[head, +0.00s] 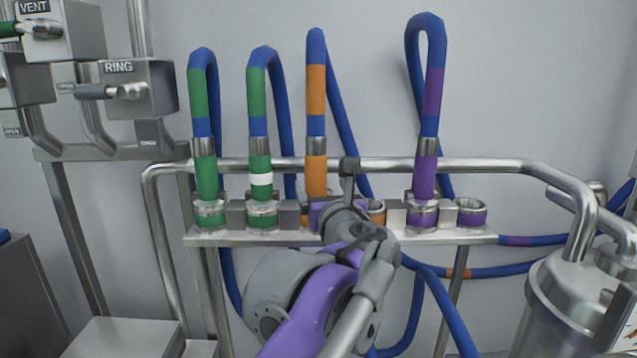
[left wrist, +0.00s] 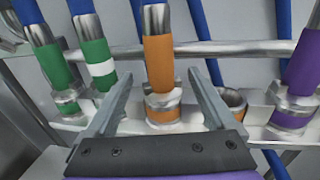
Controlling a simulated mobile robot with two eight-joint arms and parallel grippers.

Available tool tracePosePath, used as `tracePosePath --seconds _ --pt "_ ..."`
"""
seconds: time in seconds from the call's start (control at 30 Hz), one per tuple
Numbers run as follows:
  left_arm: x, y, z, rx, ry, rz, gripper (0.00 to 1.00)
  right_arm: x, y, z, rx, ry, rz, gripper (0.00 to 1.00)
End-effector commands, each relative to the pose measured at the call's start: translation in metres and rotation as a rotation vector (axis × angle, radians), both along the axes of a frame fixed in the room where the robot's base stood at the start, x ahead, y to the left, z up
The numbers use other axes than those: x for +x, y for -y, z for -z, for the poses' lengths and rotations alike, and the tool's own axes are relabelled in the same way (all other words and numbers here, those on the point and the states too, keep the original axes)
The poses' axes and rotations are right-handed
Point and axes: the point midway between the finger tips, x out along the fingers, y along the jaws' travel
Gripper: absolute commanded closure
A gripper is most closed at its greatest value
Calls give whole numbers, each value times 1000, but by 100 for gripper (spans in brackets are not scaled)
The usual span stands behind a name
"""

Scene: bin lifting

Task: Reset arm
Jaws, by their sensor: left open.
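My left gripper (head: 348,178) is up at the hose rack, seen from behind and partly hidden by its own wrist. In the left wrist view its two grey fingers (left wrist: 160,80) are spread open. An orange-banded hose (head: 316,172) stands upright in its socket; in the left wrist view this hose (left wrist: 159,65) appears between the fingers, with no finger seen pressing on it. I cannot tell how deep the fingers reach around it. An empty orange socket (head: 377,211) sits just right of it, partly hidden by my arm. My right gripper is not in view.
Green hose (head: 206,175), white-ringed green hose (head: 260,175) and purple hose (head: 425,175) stand in the rack (head: 470,238). A metal rail (head: 480,165) runs behind them. An empty purple socket (head: 471,212) is at right. A steel canister (head: 570,300) stands lower right.

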Motion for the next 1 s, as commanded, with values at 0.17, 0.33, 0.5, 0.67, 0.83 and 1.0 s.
tracePosePath --seconds 0.17,0.33,0.5,0.67,0.83,1.0 --pt "-11 1 0 0 0 0 11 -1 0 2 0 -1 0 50" --pt "-11 1 -1 0 0 -1 11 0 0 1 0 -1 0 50" --pt "-14 -20 17 -101 -27 -41 11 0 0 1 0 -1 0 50" --pt "-34 -85 86 -477 -101 -202 11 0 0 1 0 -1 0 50" --pt "-84 -156 187 -1019 -137 -472 11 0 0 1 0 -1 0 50" --pt "-155 -198 290 -1578 -91 -801 11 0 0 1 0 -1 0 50"
